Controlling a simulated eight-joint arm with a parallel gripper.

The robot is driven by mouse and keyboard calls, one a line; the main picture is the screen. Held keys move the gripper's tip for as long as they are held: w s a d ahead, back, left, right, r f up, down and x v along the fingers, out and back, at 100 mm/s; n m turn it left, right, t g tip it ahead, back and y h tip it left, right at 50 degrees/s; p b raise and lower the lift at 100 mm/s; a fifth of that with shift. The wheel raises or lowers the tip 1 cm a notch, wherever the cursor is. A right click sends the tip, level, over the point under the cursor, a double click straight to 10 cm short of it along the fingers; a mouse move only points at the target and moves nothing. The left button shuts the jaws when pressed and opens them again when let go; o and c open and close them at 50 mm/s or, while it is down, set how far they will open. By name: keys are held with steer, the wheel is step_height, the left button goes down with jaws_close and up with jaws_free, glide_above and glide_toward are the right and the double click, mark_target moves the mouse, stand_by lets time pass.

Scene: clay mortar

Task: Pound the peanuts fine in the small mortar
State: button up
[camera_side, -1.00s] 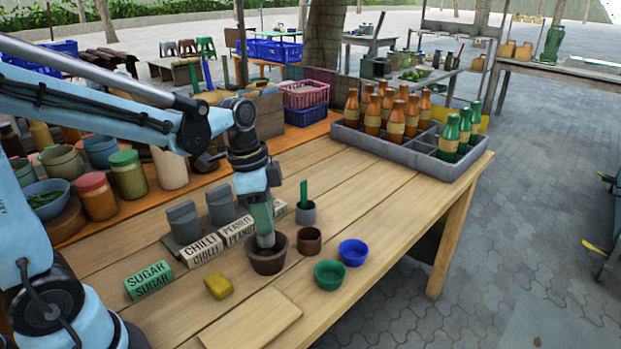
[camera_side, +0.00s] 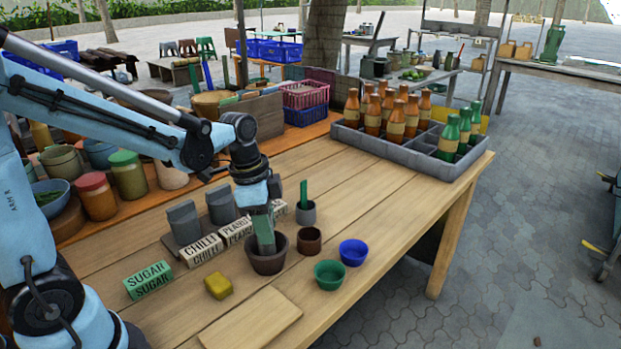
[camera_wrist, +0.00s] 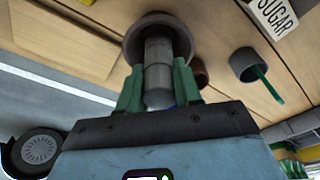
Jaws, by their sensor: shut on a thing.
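The small brown clay mortar (camera_side: 268,264) stands on the wooden table; it also shows at the top of the wrist view (camera_wrist: 133,42). My gripper (camera_side: 264,236) is over it, its green fingers pointing down at the mortar's mouth. In the wrist view my gripper (camera_wrist: 158,85) is shut on a grey cylindrical pestle (camera_wrist: 158,72). The pestle's far end is inside the mortar. The pestle and fingers hide the mortar's inside, so I cannot see the peanuts or how fine they are.
Right of the mortar are a brown cup (camera_side: 308,240), a grey cup with a green stick (camera_side: 306,216), a green bowl (camera_side: 329,275) and a blue bowl (camera_side: 353,252). A yellow block (camera_side: 218,286) and a flat board (camera_side: 250,318) lie in front. Label blocks (camera_side: 201,251) stand behind left.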

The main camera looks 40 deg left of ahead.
steer(key=shift+f, duration=0.15)
steer(key=shift+f, duration=0.95)
steer(key=shift+r, duration=1.05)
steer(key=shift+f, duration=0.15)
steer(key=shift+f, duration=0.9)
steer(key=shift+r, duration=0.15)
steer(key=shift+r, duration=0.85)
